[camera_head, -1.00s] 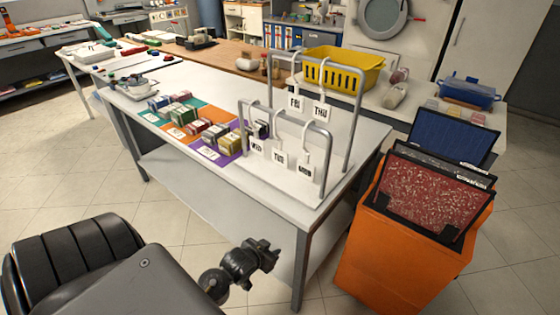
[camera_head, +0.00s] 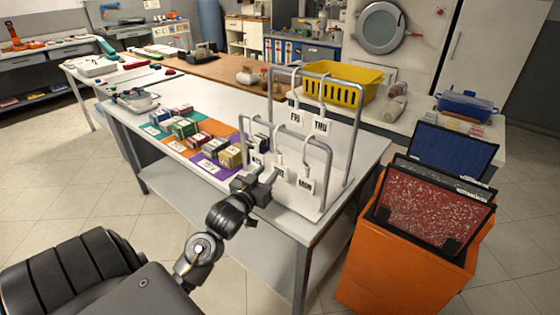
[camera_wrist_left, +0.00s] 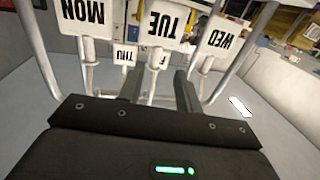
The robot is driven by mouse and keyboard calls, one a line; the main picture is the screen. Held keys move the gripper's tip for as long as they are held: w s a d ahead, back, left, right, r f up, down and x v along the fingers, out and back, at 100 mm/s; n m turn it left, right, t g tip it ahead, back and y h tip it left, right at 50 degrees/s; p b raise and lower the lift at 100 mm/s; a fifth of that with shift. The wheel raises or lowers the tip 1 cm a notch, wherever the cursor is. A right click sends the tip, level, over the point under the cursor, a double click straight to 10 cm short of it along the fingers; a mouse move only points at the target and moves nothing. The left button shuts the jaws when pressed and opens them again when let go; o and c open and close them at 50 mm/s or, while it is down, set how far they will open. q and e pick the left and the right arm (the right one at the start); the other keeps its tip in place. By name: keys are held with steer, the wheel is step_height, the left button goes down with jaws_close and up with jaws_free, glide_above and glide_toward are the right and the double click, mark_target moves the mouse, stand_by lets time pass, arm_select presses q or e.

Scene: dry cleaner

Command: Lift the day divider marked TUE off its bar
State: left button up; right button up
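The TUE divider (camera_wrist_left: 160,22) hangs between the MON divider (camera_wrist_left: 83,15) and the WED divider (camera_wrist_left: 222,40), upside down in the left wrist view. In the head view its white card (camera_head: 281,171) is partly hidden by my left gripper (camera_head: 261,184), which is at the front bar (camera_head: 290,139). In the wrist view my left gripper's dark fingers (camera_wrist_left: 160,90) are apart, with the TUE divider's pale stem showing between them. I cannot tell whether the fingers are around the stem or short of it. My right gripper is not in view.
The FRI (camera_head: 295,118) and THU (camera_head: 320,126) dividers hang on the rear bar. Several small boxes on coloured mats (camera_head: 222,131) lie left of the rack. A yellow basket (camera_head: 342,94) stands behind it. An orange bin (camera_head: 395,265) stands at the right.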

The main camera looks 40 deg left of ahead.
mark_target(279, 161)
arm_select(q)
steer(key=x, duration=0.3)
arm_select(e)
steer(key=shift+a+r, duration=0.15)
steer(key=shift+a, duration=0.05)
arm_select(q)
steer(key=x, duration=0.3)
steer(key=p+x, duration=0.1)
steer(key=shift+w+d+r, duration=0.15)
steer(key=shift+w+d, duration=0.1)
steer(key=shift+w, duration=0.35)
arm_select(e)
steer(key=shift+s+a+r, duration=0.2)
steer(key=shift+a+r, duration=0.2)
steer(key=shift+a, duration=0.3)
arm_select(q)
steer(key=shift+c, duration=0.2)
jaws_close()
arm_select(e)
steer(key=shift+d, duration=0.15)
